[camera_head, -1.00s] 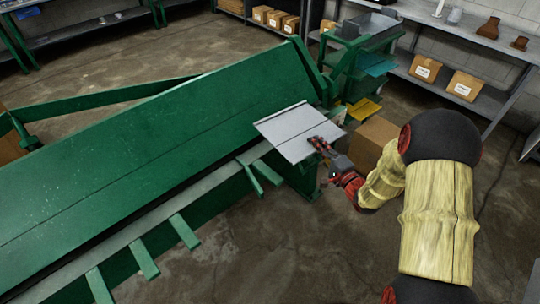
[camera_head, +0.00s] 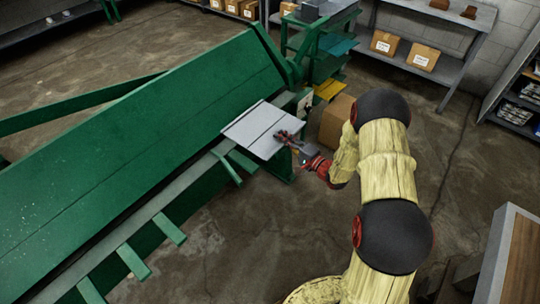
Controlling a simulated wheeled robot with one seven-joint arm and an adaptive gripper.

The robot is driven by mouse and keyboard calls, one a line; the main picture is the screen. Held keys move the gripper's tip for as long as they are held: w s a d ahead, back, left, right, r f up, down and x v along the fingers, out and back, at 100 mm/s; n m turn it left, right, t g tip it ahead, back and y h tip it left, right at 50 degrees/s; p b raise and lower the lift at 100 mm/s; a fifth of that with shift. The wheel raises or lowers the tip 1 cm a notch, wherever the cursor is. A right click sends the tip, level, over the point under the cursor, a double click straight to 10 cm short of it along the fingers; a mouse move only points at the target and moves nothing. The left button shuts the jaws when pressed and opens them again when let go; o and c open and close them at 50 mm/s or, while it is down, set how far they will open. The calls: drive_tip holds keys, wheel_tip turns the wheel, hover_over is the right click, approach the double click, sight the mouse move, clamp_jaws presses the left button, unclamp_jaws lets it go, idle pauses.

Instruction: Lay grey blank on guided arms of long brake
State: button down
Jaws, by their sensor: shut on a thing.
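The grey blank (camera_head: 256,125) is a flat light-grey sheet with a line across it. My gripper (camera_head: 287,136) is shut on its right edge. The blank is at the right end of the long green brake (camera_head: 150,125), in front of its sloping face and overlapping the bed edge in the picture. I cannot tell whether it touches the brake. Several green guide arms (camera_head: 168,229) stick out from the brake's front bed; the one closest to the blank (camera_head: 229,170) is just below and left of it. No guide arm shows clearly under the blank.
A cardboard box (camera_head: 337,121) stands on the floor behind my gripper. A green cart (camera_head: 322,45) stands beyond the brake's right end. Shelves with cartons (camera_head: 423,57) line the back wall. The floor in front of the brake is open.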

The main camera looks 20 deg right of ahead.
drive_tip(key=a+f+b, duration=0.2)
drive_tip(key=a+f, duration=0.2)
drive_tip(key=f, duration=0.4)
drive_tip(key=shift+s+a+f, duration=0.15)
drive_tip(key=shift+a+f, duration=0.05)
drive_tip(key=shift+f, duration=0.1)
drive_tip(key=shift+f+b, duration=0.45)
drive_tip(key=shift+b, duration=0.1)
drive_tip(key=shift+s+f, duration=0.2)
drive_tip(key=shift+f, duration=0.1)
drive_tip(key=c, duration=2.3)
unclamp_jaws()
drive_tip(key=shift+f, duration=0.2)
drive_tip(key=shift+o, duration=1.2)
drive_tip(key=shift+r, duration=0.1)
drive_tip(key=shift+o, duration=0.3)
drive_tip(key=shift+w, duration=0.1)
drive_tip(key=shift+r, duration=0.25)
